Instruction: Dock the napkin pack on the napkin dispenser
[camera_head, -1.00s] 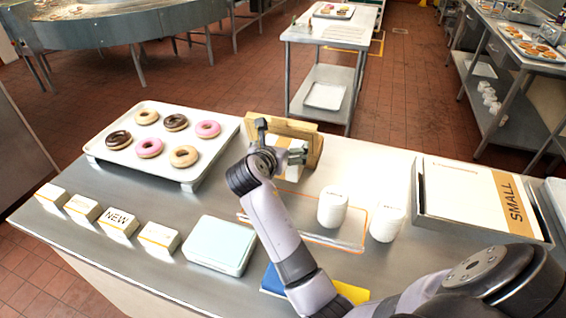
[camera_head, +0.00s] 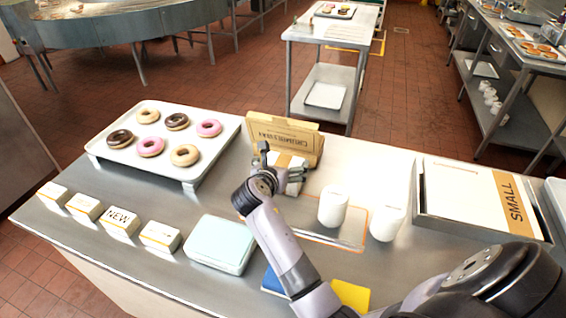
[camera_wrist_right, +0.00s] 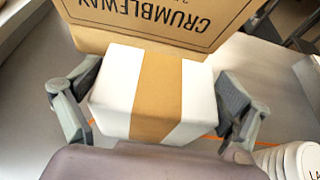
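The napkin pack, a white block with a brown band (camera_wrist_right: 157,92), fills the middle of the right wrist view. In the head view the pack (camera_head: 287,160) is partly hidden by my right gripper (camera_head: 281,168). The gripper's fingers are spread on either side of the pack. The left finger looks close to or against its side; a gap shows at the right finger. A brown upright piece lettered CRUMBLEWAY (camera_head: 284,134) stands right behind the pack; I cannot tell whether it belongs to the napkin dispenser. My left gripper is not in view.
Two white lidded cups (camera_head: 333,207) stand right of the arm. A white donut tray (camera_head: 112,155) is at left. Several small white boxes and a pale blue-topped box (camera_head: 222,243) line the front. A tray marked SMALL (camera_head: 455,230) is at right.

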